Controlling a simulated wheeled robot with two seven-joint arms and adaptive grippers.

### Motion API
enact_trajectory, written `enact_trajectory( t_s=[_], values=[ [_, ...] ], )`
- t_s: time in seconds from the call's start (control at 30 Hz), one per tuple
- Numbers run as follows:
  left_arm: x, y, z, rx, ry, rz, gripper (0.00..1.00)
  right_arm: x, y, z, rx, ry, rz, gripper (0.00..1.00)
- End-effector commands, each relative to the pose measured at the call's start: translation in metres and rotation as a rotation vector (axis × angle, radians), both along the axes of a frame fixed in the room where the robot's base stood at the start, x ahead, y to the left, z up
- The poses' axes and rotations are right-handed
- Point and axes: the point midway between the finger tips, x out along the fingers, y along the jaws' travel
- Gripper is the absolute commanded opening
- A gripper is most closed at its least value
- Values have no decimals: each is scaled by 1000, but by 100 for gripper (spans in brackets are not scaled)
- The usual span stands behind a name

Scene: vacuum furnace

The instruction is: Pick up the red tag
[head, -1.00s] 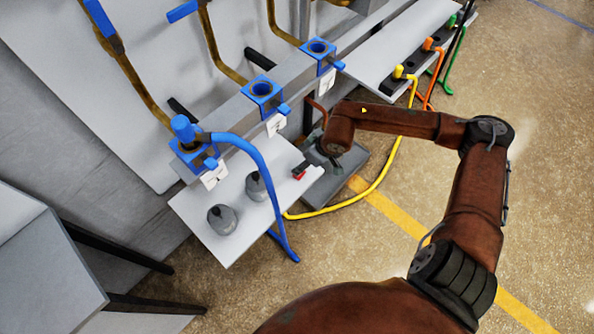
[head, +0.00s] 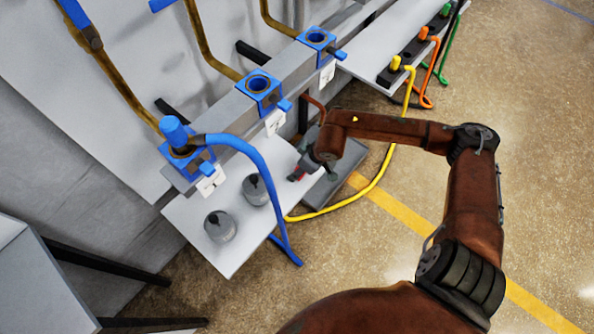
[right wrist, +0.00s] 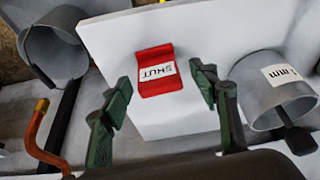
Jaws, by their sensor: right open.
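The red tag (right wrist: 160,80) lies flat on the white shelf in the right wrist view. It has a white label reading "SHUT". In the head view the tag (head: 297,178) shows as a small red patch near the shelf's right edge, partly covered by my right gripper (head: 308,171). In the right wrist view my right gripper (right wrist: 161,76) is open, with one green finger on each side of the tag. Gaps show between the fingers and the tag. The fingers' height above the shelf is hard to tell. My left gripper is not in view.
Blue valve fittings (head: 262,90) with white tags line the rail behind. A grey block (head: 325,190) and a yellow hose (head: 372,185) are right of the shelf.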

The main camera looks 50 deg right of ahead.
Motion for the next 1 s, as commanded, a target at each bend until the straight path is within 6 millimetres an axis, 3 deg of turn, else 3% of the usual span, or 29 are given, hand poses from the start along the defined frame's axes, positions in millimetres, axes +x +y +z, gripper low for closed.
enact_trajectory(
  t_s=[0.13,0.67,1.0],
  values=[
    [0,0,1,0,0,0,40,0,0,1,0,-1,0,54],
    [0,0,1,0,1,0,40,0,0,1,0,-1,1,18],
    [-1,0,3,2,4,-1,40,0,0,5,-1,-2,1,17]
  ],
)
